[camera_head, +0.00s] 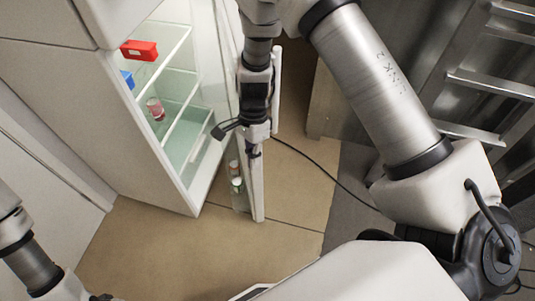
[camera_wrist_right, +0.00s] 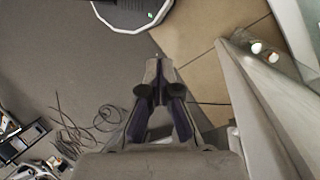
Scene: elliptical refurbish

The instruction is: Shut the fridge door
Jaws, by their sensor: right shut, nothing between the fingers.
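The white fridge (camera_head: 150,170) stands open at the left in the head view, with its shelves showing. Its door (camera_head: 257,195) is swung outward, seen nearly edge-on, and carries small bottles (camera_head: 236,178) low on its inner side. My right gripper (camera_head: 253,152) points down at the door, overlapping its edge; I cannot tell if it touches. In the right wrist view the gripper (camera_wrist_right: 158,68) is shut and empty, with the door (camera_wrist_right: 250,105) just to its right. My left arm shows at the lower left, its gripper outside the frame.
A red box (camera_head: 139,50), a blue item (camera_head: 127,79) and a pinkish jar (camera_head: 155,108) sit inside the fridge. A metal ladder-like rack (camera_head: 490,85) stands at the right. Tan floor (camera_head: 140,245) is clear in front of the fridge. Loose cables (camera_wrist_right: 95,125) lie on the grey floor.

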